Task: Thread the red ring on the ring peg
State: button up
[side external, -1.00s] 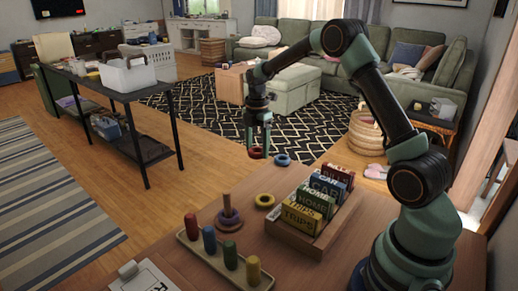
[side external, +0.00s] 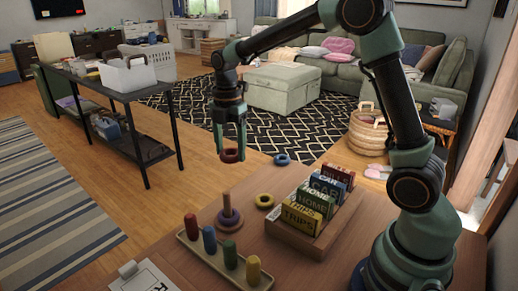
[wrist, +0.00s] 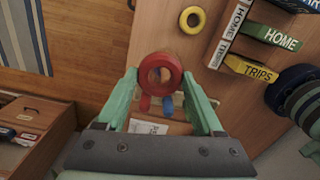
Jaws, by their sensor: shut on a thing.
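My gripper (side external: 232,151) is shut on the red ring (side external: 231,157) and holds it in the air. In the wrist view the red ring (wrist: 161,58) lies between the two green fingers. The ring peg (side external: 227,204) is a short upright wooden post on the tabletop, with a purple ring (side external: 230,223) around its foot. In the side view the red ring is straight above the peg in the picture, clearly apart from it; the depth between them is hard to judge.
A yellow ring (side external: 264,201) and a blue ring (side external: 282,159) lie on the tabletop. A wooden rack (side external: 318,245) of labelled boxes stands right of the peg. A board (side external: 205,262) with several coloured pegs stands in front. A clipboard (side external: 140,277) lies at the front left.

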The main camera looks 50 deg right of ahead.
jog(key=n, duration=0.1)
send_over(227, 203)
jog(key=shift+w+d+f, duration=0.2)
jog(key=shift+f, duration=0.2)
jog(key=shift+w+d+f, duration=0.15)
jog(key=shift+f, duration=6.15)
jog(key=o, duration=1.3)
notch_tip(227, 203, up, 12)
